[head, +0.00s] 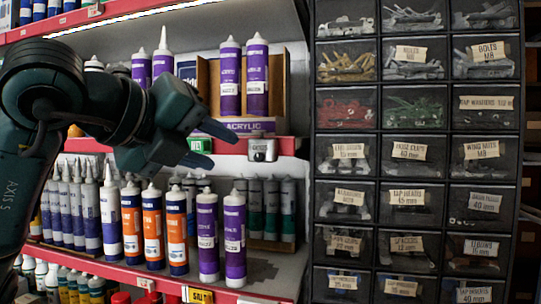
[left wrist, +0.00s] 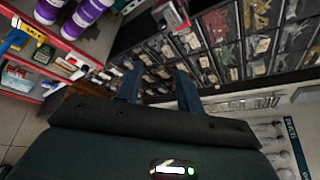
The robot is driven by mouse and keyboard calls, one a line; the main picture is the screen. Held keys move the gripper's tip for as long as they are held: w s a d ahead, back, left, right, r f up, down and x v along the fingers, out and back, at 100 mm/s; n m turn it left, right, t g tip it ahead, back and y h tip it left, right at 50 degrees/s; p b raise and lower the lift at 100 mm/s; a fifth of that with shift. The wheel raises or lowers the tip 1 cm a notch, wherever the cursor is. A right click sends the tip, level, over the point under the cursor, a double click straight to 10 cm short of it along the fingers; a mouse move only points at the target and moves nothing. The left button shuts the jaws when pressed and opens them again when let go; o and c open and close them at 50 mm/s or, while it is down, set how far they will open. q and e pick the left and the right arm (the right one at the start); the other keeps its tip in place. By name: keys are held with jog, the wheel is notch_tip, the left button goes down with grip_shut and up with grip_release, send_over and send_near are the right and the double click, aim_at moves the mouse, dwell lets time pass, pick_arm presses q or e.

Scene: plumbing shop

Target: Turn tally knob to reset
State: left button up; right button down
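The tally counter (head: 262,149) is a small silver box on the red front edge of the middle shelf, right of centre in the head view. What looks like the same counter shows at the top of the left wrist view (left wrist: 170,16). Its knob is too small to make out clearly. My left gripper (head: 225,150) comes in from the left and points right toward the counter, with a gap between them. Its two blue fingers are apart with nothing between them; they also show apart in the left wrist view (left wrist: 158,68). My right gripper is in neither view.
Sealant tubes stand on the shelves, including purple tubes (head: 234,238) below my gripper and orange ones (head: 176,226). A green tag (head: 199,144) sits on the shelf edge behind the fingers. A rack of black labelled bins (head: 407,154) stands to the right.

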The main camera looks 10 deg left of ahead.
aim_at(257, 158)
pick_arm(q)
jog(key=shift+n+t+y, duration=0.4)
jog(key=shift+n+y, duration=0.1)
jog(key=shift+y, duration=0.1)
jog(key=p+x, duration=0.1)
jog(key=x, duration=0.2)
jog(key=r+p+x, duration=0.1)
jog(key=x, duration=0.3)
jog(key=a+p+x, duration=0.1)
jog(key=x, duration=0.2)
jog(key=shift+w+r+p, duration=0.2)
jog(key=shift+w+p, duration=0.2)
jog(key=shift+w, duration=0.25)
jog(key=shift+w+d+f, duration=0.2)
jog(key=shift+w+f, duration=0.15)
jog(key=shift+w, duration=0.25)
jog(key=shift+c, duration=0.3)
grip_shut()
